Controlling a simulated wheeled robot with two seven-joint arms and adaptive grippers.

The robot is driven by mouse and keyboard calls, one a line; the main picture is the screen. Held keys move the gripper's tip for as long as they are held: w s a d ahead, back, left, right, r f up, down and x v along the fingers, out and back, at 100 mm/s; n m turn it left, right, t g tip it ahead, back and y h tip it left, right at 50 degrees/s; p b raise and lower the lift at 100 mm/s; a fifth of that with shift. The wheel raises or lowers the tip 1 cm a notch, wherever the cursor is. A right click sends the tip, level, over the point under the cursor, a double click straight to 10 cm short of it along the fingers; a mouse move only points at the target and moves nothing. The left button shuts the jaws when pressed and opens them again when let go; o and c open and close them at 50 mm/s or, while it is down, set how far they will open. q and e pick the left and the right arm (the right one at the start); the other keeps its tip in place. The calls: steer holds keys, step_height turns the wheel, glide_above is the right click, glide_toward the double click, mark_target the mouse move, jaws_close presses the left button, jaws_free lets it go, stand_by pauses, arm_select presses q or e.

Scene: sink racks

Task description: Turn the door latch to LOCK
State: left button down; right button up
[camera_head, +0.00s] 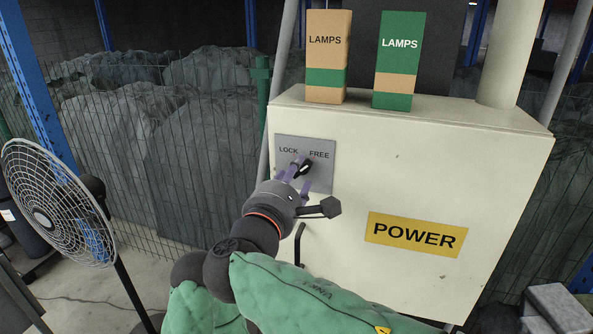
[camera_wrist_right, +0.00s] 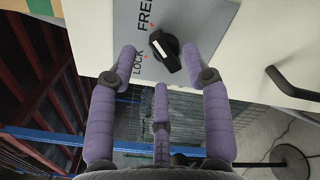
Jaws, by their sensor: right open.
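The door latch is a black knob (camera_wrist_right: 168,54) with a white line, on a grey plate (camera_wrist_right: 205,22) lettered LOCK and FREE. In the head view the plate (camera_head: 326,178) is on the cream cabinet's front, and the knob (camera_head: 305,167) is partly hidden by my fingers. Its marked end appears closer to the FREE mark than the LOCK mark. My right gripper (camera_head: 294,178) has purple fingers and is open at the knob. In the wrist view its fingertips (camera_wrist_right: 160,54) are spread on either side of the knob, with visible gaps. My left gripper is not in view.
The cream cabinet (camera_head: 365,150) carries a yellow POWER label (camera_head: 415,236) and two LAMPS boxes (camera_head: 326,90) on top. A black handle (camera_wrist_right: 292,84) sticks out near the latch plate. A fan (camera_head: 52,205) stands at the left, before a wire fence (camera_head: 165,170).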

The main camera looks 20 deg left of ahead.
steer(key=shift+w, duration=0.9)
jaws_close()
